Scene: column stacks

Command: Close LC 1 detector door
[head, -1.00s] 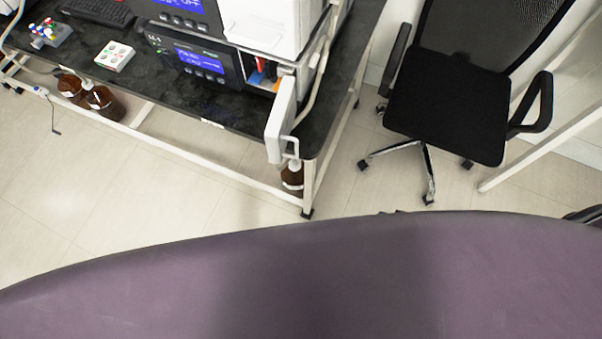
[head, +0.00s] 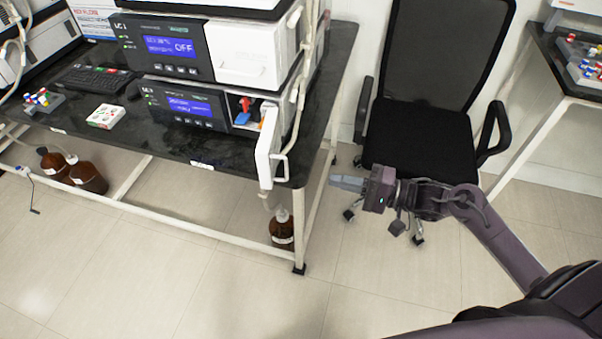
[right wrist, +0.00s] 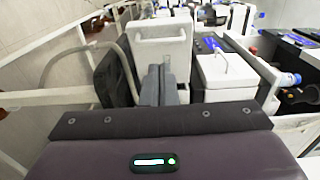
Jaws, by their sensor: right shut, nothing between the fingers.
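The LC 1 stack stands on the black bench in the head view. Its lower module (head: 185,103) has a lit blue display and an open compartment at its right end. The white detector door (head: 268,150) stands open, swung out toward me past the bench edge, with a bar handle (head: 284,167) on its right side. My right gripper (head: 335,182) is shut and empty, right of the door and apart from it, pointing left. Its fingers (right wrist: 160,84) show in the right wrist view, below a white panel with a handle (right wrist: 160,43), probably this door. My left gripper is not in view.
A black office chair (head: 420,140) stands just behind my right gripper. A brown bottle (head: 282,230) is below the door, under the bench. A vial rack (head: 42,101) and a small white box (head: 105,116) lie on the bench. The floor in front is clear.

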